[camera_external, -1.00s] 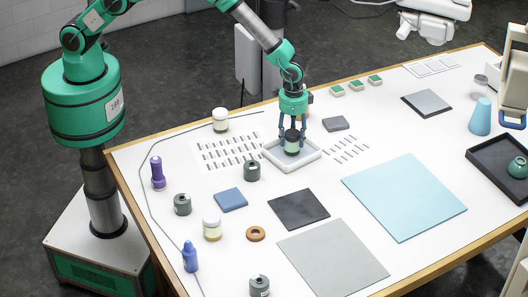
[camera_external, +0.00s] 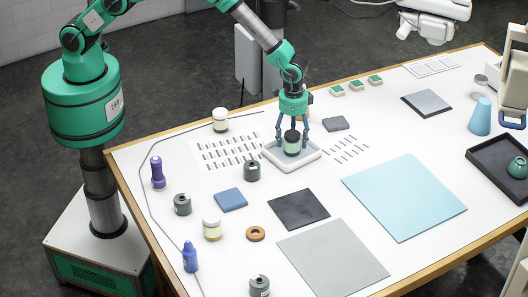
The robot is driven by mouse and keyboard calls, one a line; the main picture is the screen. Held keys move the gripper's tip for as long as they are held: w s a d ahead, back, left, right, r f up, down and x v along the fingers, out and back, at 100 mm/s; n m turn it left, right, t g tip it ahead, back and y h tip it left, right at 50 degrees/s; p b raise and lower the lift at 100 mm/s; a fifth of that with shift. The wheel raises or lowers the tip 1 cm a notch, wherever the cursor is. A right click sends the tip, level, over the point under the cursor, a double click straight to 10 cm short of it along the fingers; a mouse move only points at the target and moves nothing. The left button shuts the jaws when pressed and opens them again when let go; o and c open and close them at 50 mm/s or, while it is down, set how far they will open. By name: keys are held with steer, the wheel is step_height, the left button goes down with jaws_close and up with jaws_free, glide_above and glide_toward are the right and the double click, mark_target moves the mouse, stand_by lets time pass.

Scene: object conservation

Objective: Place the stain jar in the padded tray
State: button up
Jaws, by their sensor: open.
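The stain jar (camera_external: 291,146), small with a dark lid and a pale green body, stands upright in the padded tray (camera_external: 311,159), a shallow white-rimmed tray with a grey inside. My gripper (camera_external: 292,131) is directly above the jar. Its fingers are spread apart on either side of the lid, with a gap showing on both sides. The tray's far side is partly hidden behind the jar and fingers.
A dark grey jar (camera_external: 252,170) stands close to the tray's left corner. A grey block (camera_external: 336,124) lies to its right. A cream jar (camera_external: 220,120) and a blue pad (camera_external: 231,199) are further left. A blue mat (camera_external: 404,196) lies at right.

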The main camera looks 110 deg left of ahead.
step_height(320, 180, up, 12)
steer(key=b, duration=0.1)
steer(key=shift+b, duration=0.35)
steer(key=shift+r, duration=0.1)
stand_by(0.6)
steer(key=s+r+m+t, duration=0.1)
steer(key=s+r, duration=1.1)
steer(key=r, duration=0.3)
steer(key=s+r+t, duration=0.2)
steer(key=s+r, duration=1)
steer(key=r, duration=0.2)
steer(key=s+r+m+t, duration=0.1)
steer(key=s+r+t, duration=0.1)
steer(key=s, duration=2.9)
steer(key=shift+r+t, duration=0.15)
steer(key=shift+t, duration=0.15)
